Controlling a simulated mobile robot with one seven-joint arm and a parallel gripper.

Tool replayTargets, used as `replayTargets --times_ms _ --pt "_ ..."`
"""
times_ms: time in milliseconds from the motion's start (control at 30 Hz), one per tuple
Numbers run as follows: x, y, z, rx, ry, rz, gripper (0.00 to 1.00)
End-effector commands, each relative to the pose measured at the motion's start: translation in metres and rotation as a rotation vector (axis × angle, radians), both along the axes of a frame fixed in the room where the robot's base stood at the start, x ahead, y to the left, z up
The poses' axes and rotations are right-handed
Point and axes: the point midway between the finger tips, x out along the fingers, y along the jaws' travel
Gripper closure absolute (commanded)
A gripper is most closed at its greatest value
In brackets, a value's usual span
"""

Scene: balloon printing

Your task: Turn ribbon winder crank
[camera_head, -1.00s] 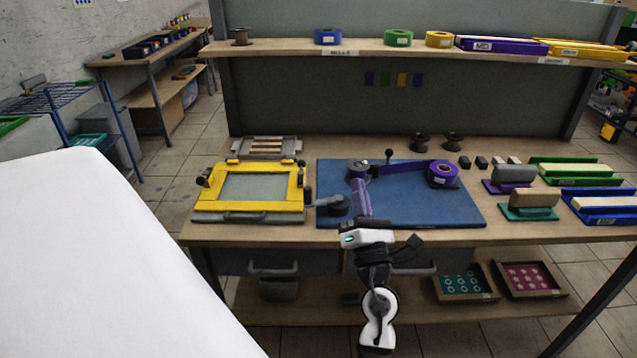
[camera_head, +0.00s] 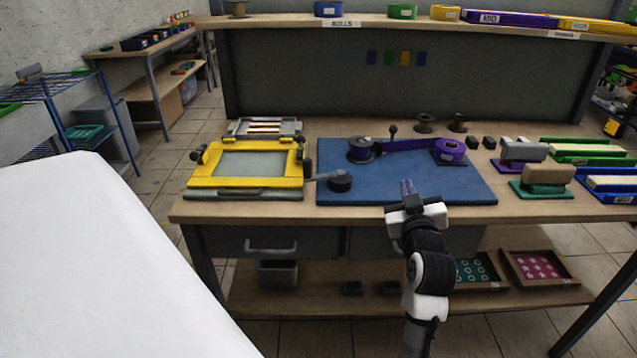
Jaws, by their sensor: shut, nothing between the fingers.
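The ribbon winder stands at the back left of the blue mat (camera_head: 440,186). Its spool (camera_head: 361,153) carries purple ribbon. A small upright black ball knob (camera_head: 393,130), seemingly the crank handle, stands just right of the spool. Purple ribbon (camera_head: 412,144) runs from the spool to a purple ribbon roll (camera_head: 451,149). My gripper (camera_head: 407,187) is shut and empty, its fingers pointing away from me over the mat's front edge. It is in front of the winder, to its right, and apart from spool and knob.
A grey lever with a round dark base (camera_head: 340,181) sits at the mat's left edge. A yellow printing frame (camera_head: 245,182) is further left. Stamps (camera_head: 544,172) and trays stand right. A shelf (camera_head: 400,21) spans above the back.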

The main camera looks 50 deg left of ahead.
Motion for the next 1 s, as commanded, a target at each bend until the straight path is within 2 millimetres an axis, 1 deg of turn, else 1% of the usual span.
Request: replayTargets --times_ms 33,100,200,300,433,567,667,767,1000 --pt "-0.01 0.009 -0.008 0.023 0.052 0.083 1.0" --pt "-0.028 0.021 -0.013 0.048 0.126 0.209 1.0" --pt "-0.055 0.034 -0.015 0.073 0.205 0.378 1.0" --pt "-0.08 0.04 -0.014 0.086 0.254 0.514 1.0" --pt "-0.1 0.043 -0.011 0.091 0.284 0.621 1.0" --pt "-0.106 0.047 -0.009 0.091 0.295 0.656 1.0" --pt "-0.104 0.058 -0.008 0.091 0.296 0.657 1.0" --pt "-0.102 0.075 -0.007 0.091 0.296 0.656 1.0" --pt "-0.095 0.128 -0.007 0.091 0.297 0.656 1.0"
